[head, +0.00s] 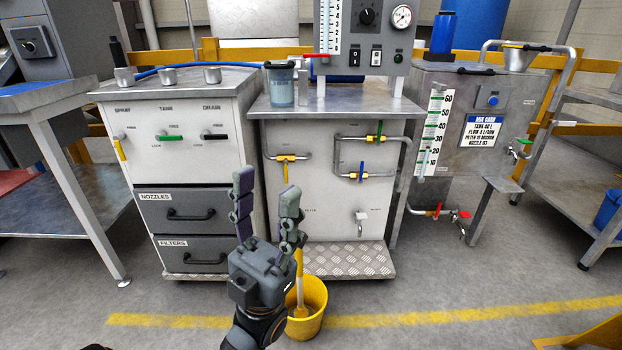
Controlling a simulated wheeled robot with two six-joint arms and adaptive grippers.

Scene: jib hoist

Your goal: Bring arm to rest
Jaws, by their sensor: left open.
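My left gripper (265,208) is in the lower middle of the head view. Its two dark fingers point up and stand apart, with nothing between them. It is in front of the white cabinet and the middle bench in the picture, and covers part of the drawer edges and a yellow bucket (318,318). Whether it touches anything cannot be told, but no contact shows. My right gripper is not in view. No jib hoist shows in this view.
A cabinet with drawers (190,213) stands left of centre. A bench with pipes (390,103) is in the middle, with a checkered step (350,260) below. A grey tank (510,95) is at right.

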